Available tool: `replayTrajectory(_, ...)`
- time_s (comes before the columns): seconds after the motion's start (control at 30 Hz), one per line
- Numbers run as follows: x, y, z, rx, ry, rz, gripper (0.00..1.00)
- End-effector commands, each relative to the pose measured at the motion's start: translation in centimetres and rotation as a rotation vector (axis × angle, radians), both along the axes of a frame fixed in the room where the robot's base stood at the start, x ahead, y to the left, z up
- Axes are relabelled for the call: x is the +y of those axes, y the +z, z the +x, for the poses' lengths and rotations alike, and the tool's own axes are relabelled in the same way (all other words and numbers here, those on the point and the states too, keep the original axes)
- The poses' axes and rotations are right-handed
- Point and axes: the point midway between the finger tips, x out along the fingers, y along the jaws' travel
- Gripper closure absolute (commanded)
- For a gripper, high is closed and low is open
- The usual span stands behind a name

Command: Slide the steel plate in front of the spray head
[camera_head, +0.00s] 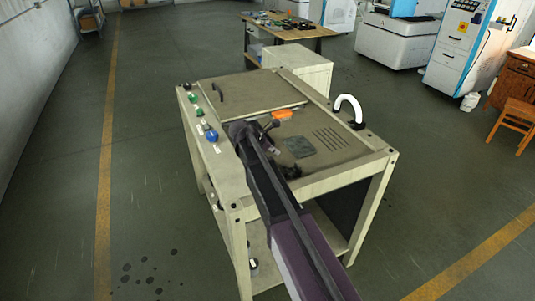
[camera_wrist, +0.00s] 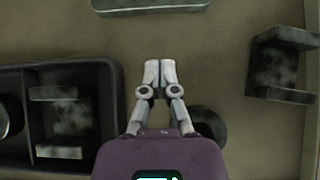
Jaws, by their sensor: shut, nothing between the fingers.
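A dark, flat, square plate (camera_head: 300,146) lies on the bench top, right of my arm, in the head view. It looks like the steel plate, though its material is hard to tell. A white curved pipe (camera_head: 347,104) rises from a black base at the bench's right edge. It may be the spray head, but I cannot be sure. My gripper (camera_wrist: 160,68) is shut and empty in the wrist view, over the bare beige surface. A grey slab (camera_wrist: 150,4) is cut off at the wrist view's top edge.
In the wrist view, a black tray (camera_wrist: 105,72) holding metal pieces is left and a grey notched block (camera_wrist: 282,65) right. An orange object (camera_head: 282,114) lies near my wrist. Blue and green knobs line the bench's left edge. A slotted vent (camera_head: 328,140) lies right of the plate.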

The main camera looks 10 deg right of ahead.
Motion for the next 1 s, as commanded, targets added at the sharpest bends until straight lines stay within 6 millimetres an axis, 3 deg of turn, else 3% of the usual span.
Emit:
replayTrajectory(0.03, -0.4, -0.8, 0.1, 0.000, -0.001, 0.000, 1.00)
replayTrajectory(0.4, -3.9, -0.4, 1.3, 0.000, 0.000, 0.000, 1.00)
replayTrajectory(1.0, -4.1, -0.4, 1.5, 0.000, 0.004, 0.000, 1.00)
